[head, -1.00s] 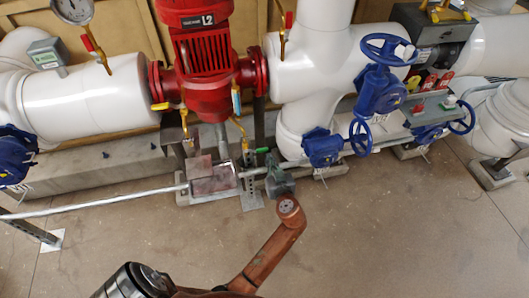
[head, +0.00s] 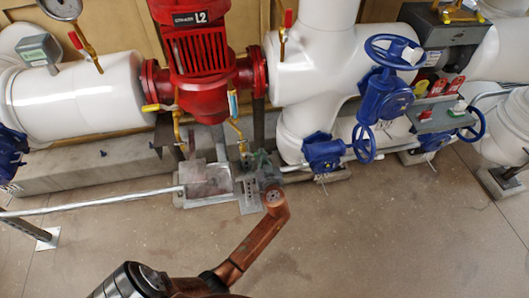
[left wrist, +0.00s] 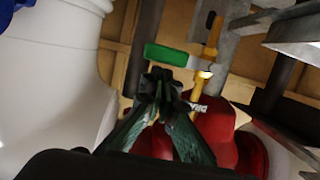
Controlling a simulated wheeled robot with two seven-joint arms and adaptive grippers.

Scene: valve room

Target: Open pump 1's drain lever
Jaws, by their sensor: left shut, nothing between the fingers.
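The red pump (head: 203,50), labelled L2, stands at the upper middle of the head view. In the left wrist view, a green lever handle (left wrist: 178,57) lies crosswise beside brass fittings (left wrist: 202,78); I take it for the drain lever. In the head view my gripper covers that place. My left gripper (left wrist: 172,85) is shut and empty, with its tips just below the green handle in the picture. I cannot tell whether they touch it. In the head view my left gripper (head: 256,162) is below and right of the pump. My right gripper is not in view.
A yellow lever (head: 157,107) sits at the pump's lower left. White pipes (head: 75,92) flank the pump, and blue valves with handwheels (head: 385,95) stand to the right. A thin grey pipe (head: 95,204) runs low at the left. The floor in front is clear.

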